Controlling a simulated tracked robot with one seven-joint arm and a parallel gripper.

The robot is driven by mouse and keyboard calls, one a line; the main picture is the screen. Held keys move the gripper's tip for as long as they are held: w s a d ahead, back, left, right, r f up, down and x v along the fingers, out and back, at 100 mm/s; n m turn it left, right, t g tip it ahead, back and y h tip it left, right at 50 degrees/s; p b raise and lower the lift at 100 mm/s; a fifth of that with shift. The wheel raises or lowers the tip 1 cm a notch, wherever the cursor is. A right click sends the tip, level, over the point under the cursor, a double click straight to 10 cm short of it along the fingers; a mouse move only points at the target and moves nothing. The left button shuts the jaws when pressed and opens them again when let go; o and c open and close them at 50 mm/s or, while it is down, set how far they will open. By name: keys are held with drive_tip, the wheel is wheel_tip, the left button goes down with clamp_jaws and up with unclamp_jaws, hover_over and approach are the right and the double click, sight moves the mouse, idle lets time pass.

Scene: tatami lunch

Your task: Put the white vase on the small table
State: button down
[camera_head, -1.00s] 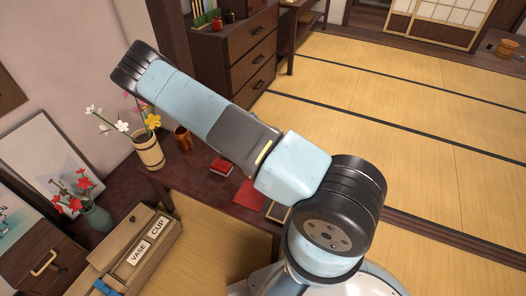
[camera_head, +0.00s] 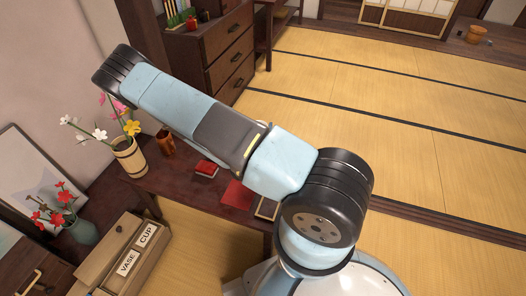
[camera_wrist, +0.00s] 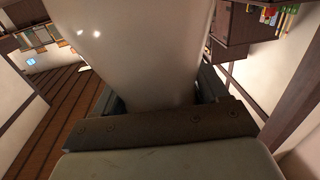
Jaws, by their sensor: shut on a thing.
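The white vase (camera_wrist: 150,45) fills the middle of the wrist view, smooth and glossy, seen from very close. My gripper (camera_wrist: 160,92) is shut on it, with a dark finger on either side. The vase's far end runs out of the picture. In the head view my arm crosses the middle, and neither the gripper nor the white vase can be made out. A dark low table (camera_head: 183,185) stands behind and below the arm; I cannot tell whether it is the small table.
On the dark table are a wooden flower vase (camera_head: 130,158), a brown cup (camera_head: 166,142) and a red box (camera_head: 206,168). A green vase with red flowers (camera_head: 82,231) and a box labelled VASE and CUP (camera_head: 118,241) are lower left. Open tatami (camera_head: 370,110) lies right.

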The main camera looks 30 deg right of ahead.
drive_tip(key=w+d+f, duration=0.3)
drive_tip(key=w+f, duration=0.2)
drive_tip(key=f, duration=0.1)
drive_tip(key=w+d+f+m+g+h, duration=0.1)
drive_tip(key=w+d+f, duration=0.2)
drive_tip(key=w+f, duration=0.3)
drive_tip(key=shift+w+f, duration=0.25)
drive_tip(key=shift+f, duration=0.6)
unclamp_jaws()
